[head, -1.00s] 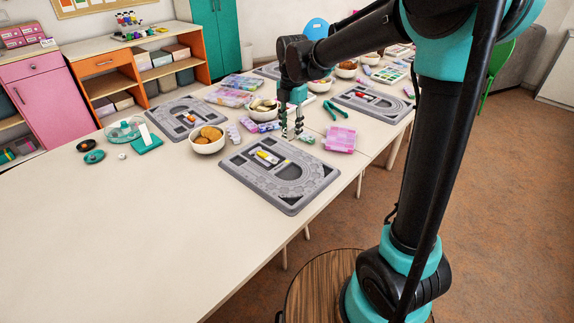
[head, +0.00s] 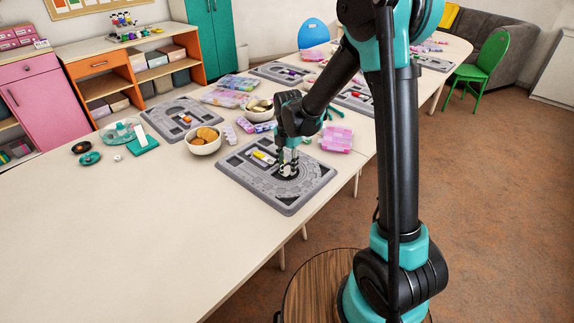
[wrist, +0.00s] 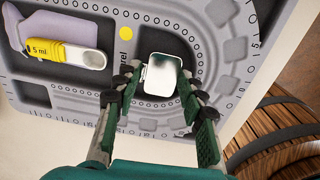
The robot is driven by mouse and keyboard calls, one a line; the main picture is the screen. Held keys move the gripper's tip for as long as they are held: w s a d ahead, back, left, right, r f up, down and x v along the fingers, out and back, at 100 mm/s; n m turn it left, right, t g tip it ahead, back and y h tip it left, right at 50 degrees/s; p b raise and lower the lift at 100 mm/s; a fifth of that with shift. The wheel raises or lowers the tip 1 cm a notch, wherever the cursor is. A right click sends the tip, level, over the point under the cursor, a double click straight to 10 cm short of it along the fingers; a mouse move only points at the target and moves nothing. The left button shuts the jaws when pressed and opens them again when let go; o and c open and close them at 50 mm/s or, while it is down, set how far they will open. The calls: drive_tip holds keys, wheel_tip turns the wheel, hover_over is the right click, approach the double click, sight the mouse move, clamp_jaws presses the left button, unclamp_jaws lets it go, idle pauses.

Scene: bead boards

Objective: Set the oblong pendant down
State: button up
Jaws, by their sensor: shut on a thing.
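The oblong pendant (wrist: 162,76) is a silvery rounded rectangle with a pale rim, seen in the wrist view between my fingertips. My gripper (wrist: 162,88) is shut on it by its two sides. In the head view my gripper (head: 289,168) is low over the near grey bead board (head: 290,205), toward its right part. In the wrist view the pendant is over the dark recess inside the curved grooves of the board (wrist: 60,105). I cannot tell whether the pendant touches the board. The fingers mostly hide it in the head view.
A yellow 5 ml spoon (wrist: 66,53) lies in a recess of the same board. A bowl of round brown things (head: 204,140) stands left of the board, and a pink box (head: 337,138) behind it. The table's front left (head: 110,230) is clear.

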sight(288, 170)
drive_tip(key=shift+f, duration=0.6)
drive_tip(key=o, duration=1.1)
wheel_tip(288, 170, up, 13)
drive_tip(key=s+d+f+m+t, duration=0.2)
drive_tip(key=s+d+f+m, duration=0.2)
drive_tip(key=s+d+m, duration=0.5)
drive_tip(key=s+d+f+m+t, duration=0.1)
drive_tip(key=s+d+f+m, duration=0.3)
drive_tip(key=s+d+m, duration=0.6)
drive_tip(key=d+m, duration=0.4)
drive_tip(key=m, duration=0.5)
drive_tip(key=shift+s+d+f+t, duration=0.2)
drive_tip(key=shift+s+d+t, duration=0.1)
drive_tip(key=shift+t, duration=0.1)
drive_tip(key=shift+w, duration=0.1)
